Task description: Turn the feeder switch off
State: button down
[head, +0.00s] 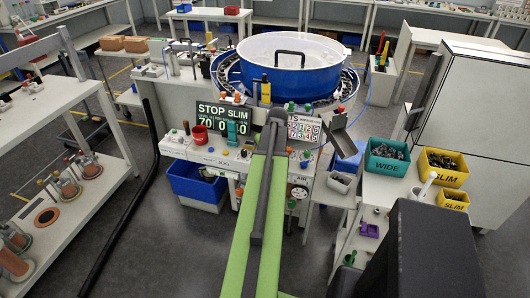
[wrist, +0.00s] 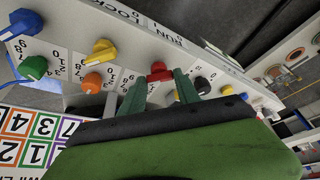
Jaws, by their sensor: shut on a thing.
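In the wrist view my gripper (wrist: 158,84), with green fingers, is closed around a red knob (wrist: 160,71) on a pale control panel (wrist: 75,75). A green knob (wrist: 33,67), a yellow knob (wrist: 102,49) and an orange knob (wrist: 93,81) sit to its left. A black knob (wrist: 202,86) sits to its right. Small 0 and 1 marks and partly cut-off lettering show on the panel. I cannot read a feeder label. In the head view my arm reaches the workstation's panel (head: 215,150) and hides the gripper and the held knob.
A big blue-rimmed feeder bowl (head: 290,75) stands behind the panel. A display (head: 222,118) reads STOP SLIM, and a colored number card (wrist: 38,139) is beside the knobs. Green (head: 386,157) and yellow (head: 443,167) bins stand right; a blue bin (head: 195,183) sits below left.

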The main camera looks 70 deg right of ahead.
jog(key=shift+n, duration=0.4)
jog(key=c, duration=0.9)
grip_release()
jog(key=p+v, duration=1.6)
jog(key=v, duration=0.1)
jog(key=shift+s+d+r, duration=0.1)
jog(key=shift+s+r, duration=0.1)
jog(key=shift+s, duration=0.1)
